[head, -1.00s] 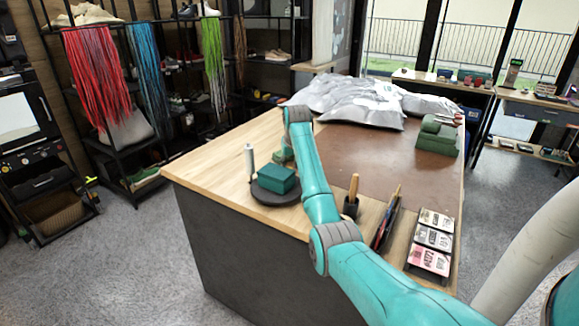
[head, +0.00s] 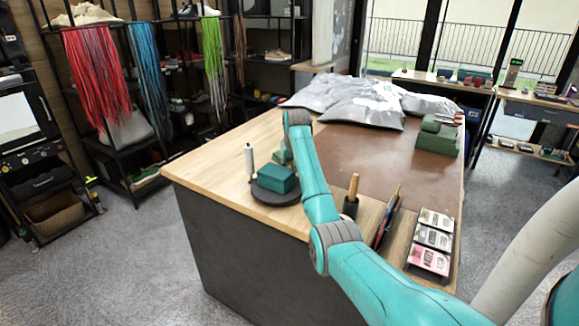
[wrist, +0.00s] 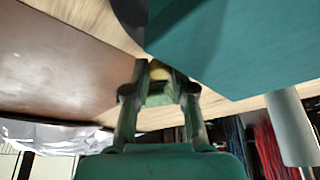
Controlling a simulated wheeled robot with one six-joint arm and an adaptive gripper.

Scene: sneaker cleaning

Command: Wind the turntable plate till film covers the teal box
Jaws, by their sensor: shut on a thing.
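The teal box (head: 276,178) sits on the dark round turntable plate (head: 272,200) near the left front corner of the workbench. A pale upright film roll (head: 249,160) stands just left of the box. I cannot make out film on the box faces. My gripper (head: 284,157) is behind the box, partly hidden by it and by my arm. In the wrist view the gripper (wrist: 160,78) is shut on a small yellowish knob (wrist: 160,70). The teal box (wrist: 235,45) is close beside the fingers, the plate (wrist: 130,12) is at the top edge, and the roll (wrist: 292,125) is at right.
A wooden-handled tool in a dark holder (head: 351,200), a narrow tray (head: 386,222) and a card rack (head: 432,242) stand right of my arm. Grey bags (head: 350,100) and green boxes (head: 438,138) lie farther back. The brown mat (head: 375,160) has clear room.

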